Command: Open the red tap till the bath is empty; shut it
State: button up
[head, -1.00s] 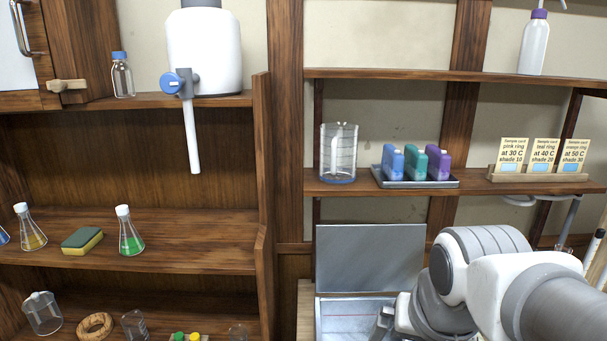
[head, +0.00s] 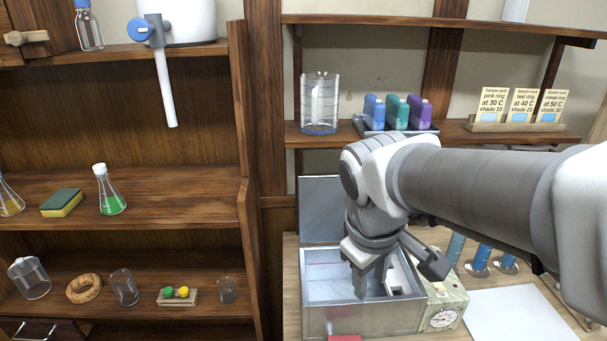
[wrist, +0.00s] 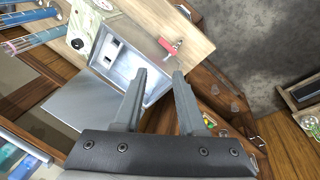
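The bath (head: 350,318) is a grey metal box with its lid (head: 321,208) raised at the back. In the wrist view the bath (wrist: 153,92) lies beyond my fingers, with a pale interior; I cannot tell its water level. The red tap (wrist: 172,46) sits outside the bath wall, over the wooden bench top. In the head view only a red bit of the tap (head: 345,338) shows at the bottom edge. My gripper (head: 373,279) is above the bath opening in the head view. In the wrist view my gripper (wrist: 160,73) is open and empty, apart from the tap.
A box with a dial (head: 443,318) stands right of the bath, with blue cylinders (head: 480,262) behind it. A white sheet (head: 515,315) lies on the bench. A shelf above holds a beaker (head: 319,103), coloured bottles (head: 397,113) and sample cards (head: 520,106).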

jog(key=w+a+f+n+g+h, duration=0.2)
jog(key=w+a+f+n, duration=0.1)
jog(key=w+f+n, duration=0.3)
jog(key=n+g, duration=0.1)
jog(key=n, duration=0.4)
send_near(348, 339)
jog(key=shift+h, duration=0.4)
jog(key=x, duration=0.2)
jog(key=b+x, duration=0.1)
jog(key=x, duration=0.4)
jog(key=shift+a+f, duration=0.25)
grip_shut()
